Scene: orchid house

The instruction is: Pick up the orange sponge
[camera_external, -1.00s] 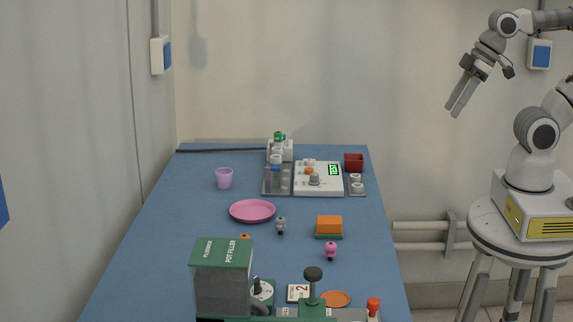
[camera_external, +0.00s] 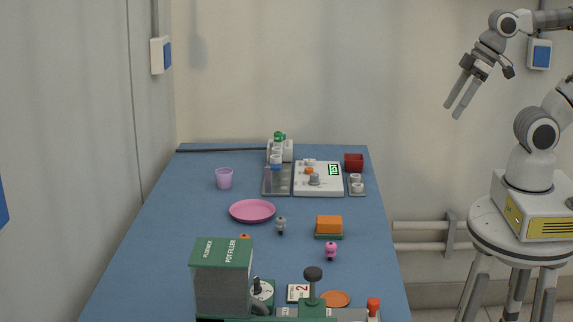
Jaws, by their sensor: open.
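The orange sponge (camera_external: 329,223) is a small block lying on a green base (camera_external: 328,236) on the blue table, right of centre. My gripper (camera_external: 454,111) is at the upper right, high in the air and beyond the table's right edge. Its two fingers point down and to the left, apart from each other, with nothing between them. It is well away from the sponge and touches nothing.
Near the sponge are a pink figure (camera_external: 331,251), a grey figure (camera_external: 281,226) and a pink plate (camera_external: 252,211). A green-topped pot filler machine (camera_external: 223,270) stands in front. A white device (camera_external: 318,178) and a red box (camera_external: 354,162) are behind. The table's left side is mostly clear.

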